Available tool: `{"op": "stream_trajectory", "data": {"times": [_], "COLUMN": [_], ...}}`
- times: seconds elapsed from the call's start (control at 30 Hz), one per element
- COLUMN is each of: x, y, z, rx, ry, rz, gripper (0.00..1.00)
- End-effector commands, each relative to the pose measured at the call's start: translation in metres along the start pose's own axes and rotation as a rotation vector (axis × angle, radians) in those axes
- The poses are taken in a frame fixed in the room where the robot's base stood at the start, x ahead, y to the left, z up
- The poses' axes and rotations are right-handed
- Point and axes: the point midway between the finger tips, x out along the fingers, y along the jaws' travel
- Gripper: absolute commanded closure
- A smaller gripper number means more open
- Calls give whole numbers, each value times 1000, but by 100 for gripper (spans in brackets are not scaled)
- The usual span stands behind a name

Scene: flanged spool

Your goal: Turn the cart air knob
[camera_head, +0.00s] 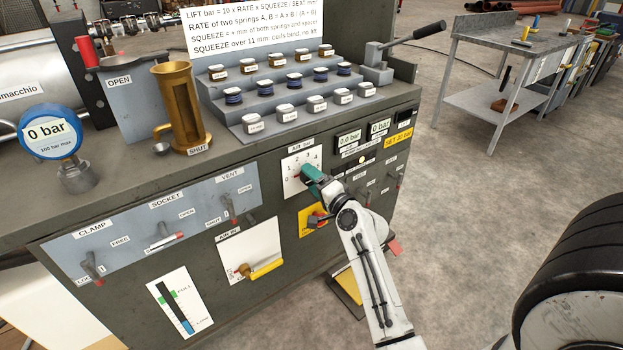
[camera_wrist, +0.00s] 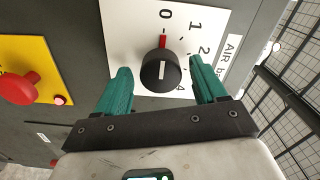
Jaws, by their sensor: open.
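The air knob (camera_wrist: 161,72) is a black round knob on a white dial plate (camera_wrist: 138,18) marked from 0 up to 4. Its pale line points toward the 0, where a red mark sits. In the head view the plate (camera_head: 298,160), labelled AIR bar, is on the cart front, and my gripper hides the knob. My gripper (camera_wrist: 160,78) is open, with one green finger on each side of the knob. I cannot tell whether the fingers touch it. In the head view my gripper (camera_head: 312,178) is up against the plate.
A red button on a yellow plate (camera_wrist: 42,75) lies close to my gripper, left of it in the wrist view. A yellow AIR IN lever (camera_head: 264,268) and several switches crowd the cart front. A black tyre (camera_head: 575,265) stands at right. The floor between is clear.

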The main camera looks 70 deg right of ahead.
Motion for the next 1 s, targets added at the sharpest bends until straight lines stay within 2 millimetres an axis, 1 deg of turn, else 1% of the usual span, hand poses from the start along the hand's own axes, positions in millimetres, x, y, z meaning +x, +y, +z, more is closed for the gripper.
{"op": "stream_trajectory", "data": {"times": [0.03,0.3,0.4,0.5,0.7,1.0], "x": [-9,-60,-76,-86,-96,-96], "y": [1,1,2,1,1,0], "z": [0,-1,-1,-1,-1,-1], "rx": [-1,-2,-2,-1,-1,-1], "ry": [0,0,1,2,2,2], "rz": [3,4,4,3,1,1], "gripper": [29,29,29,29,29,29]}}
